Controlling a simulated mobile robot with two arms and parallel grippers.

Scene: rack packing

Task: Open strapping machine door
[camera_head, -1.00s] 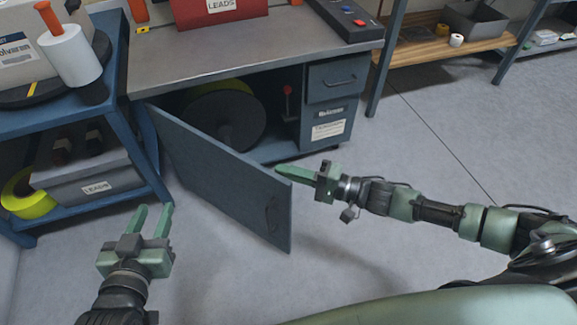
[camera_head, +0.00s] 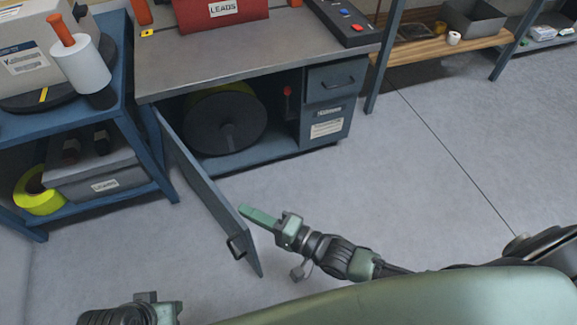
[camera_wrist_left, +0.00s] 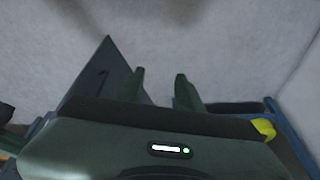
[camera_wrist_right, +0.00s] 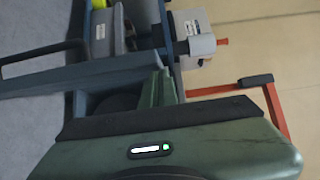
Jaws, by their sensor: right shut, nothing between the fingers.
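The blue-grey strapping machine door (camera_head: 200,178) stands swung open, hinged at its left under the bench. Its black handle (camera_head: 236,247) is on the outer face, near the free edge. My right gripper (camera_head: 245,211) is shut and empty, its fingertips at the top free corner of the door on the inner side; I cannot tell if they touch. Its closed fingers also show in the right wrist view (camera_wrist_right: 163,86). My left gripper is partly cut off at the bottom of the head view. In the left wrist view its fingers (camera_wrist_left: 159,80) are apart and empty, beside the door (camera_wrist_left: 108,72).
The open cabinet (camera_head: 326,118) holds a dark reel (camera_head: 222,122) with yellow behind it. A blue shelf cart (camera_head: 148,160) with a grey box and yellow tape roll stands close to the door's left. Floor to the right is clear.

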